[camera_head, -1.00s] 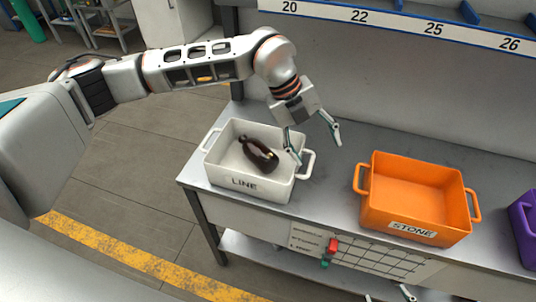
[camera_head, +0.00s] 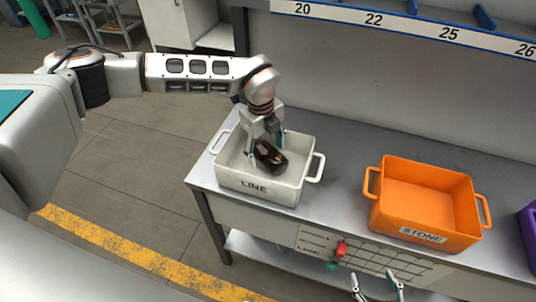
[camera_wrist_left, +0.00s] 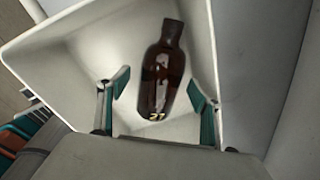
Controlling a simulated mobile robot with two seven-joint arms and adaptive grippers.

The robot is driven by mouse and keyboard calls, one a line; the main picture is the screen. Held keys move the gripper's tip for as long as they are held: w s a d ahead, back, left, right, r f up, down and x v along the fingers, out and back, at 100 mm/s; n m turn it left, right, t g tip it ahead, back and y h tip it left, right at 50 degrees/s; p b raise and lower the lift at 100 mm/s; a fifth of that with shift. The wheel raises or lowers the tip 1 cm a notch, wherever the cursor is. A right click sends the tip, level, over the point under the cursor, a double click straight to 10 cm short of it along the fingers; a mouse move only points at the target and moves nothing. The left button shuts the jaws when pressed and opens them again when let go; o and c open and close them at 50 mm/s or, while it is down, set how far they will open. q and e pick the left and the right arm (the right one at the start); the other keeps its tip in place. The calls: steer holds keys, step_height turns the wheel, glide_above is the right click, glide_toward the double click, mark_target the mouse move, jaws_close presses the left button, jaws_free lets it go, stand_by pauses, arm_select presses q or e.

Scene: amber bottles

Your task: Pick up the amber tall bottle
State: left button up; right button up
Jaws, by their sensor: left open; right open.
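The amber tall bottle (camera_head: 270,157) lies in the white crate marked LINE (camera_head: 306,186). In the left wrist view the bottle (camera_wrist_left: 162,75) shows its neck away from my gripper and a number on its near end. My left gripper (camera_head: 265,143) reaches down into the white crate over the bottle. In the left wrist view its fingers (camera_wrist_left: 157,95) are open, one on each side of the bottle's near part, with gaps visible on both sides. My right gripper (camera_head: 377,284) shows only its fingertips at the bottom edge, open and empty, in front of the bench.
An empty orange crate marked STONE (camera_head: 426,198) stands to the right on the grey bench (camera_head: 342,150). A purple crate (camera_head: 529,222) is cut off at the right edge. A numbered shelf rail (camera_head: 410,27) runs along the back. Crate walls surround my left gripper.

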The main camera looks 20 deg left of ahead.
arm_select(q)
steer(key=shift+w+f, duration=0.1)
steer(key=shift+f, duration=0.95)
steer(key=c, duration=1.3)
steer(key=shift+c, duration=0.7)
steer(key=shift+r, duration=0.15)
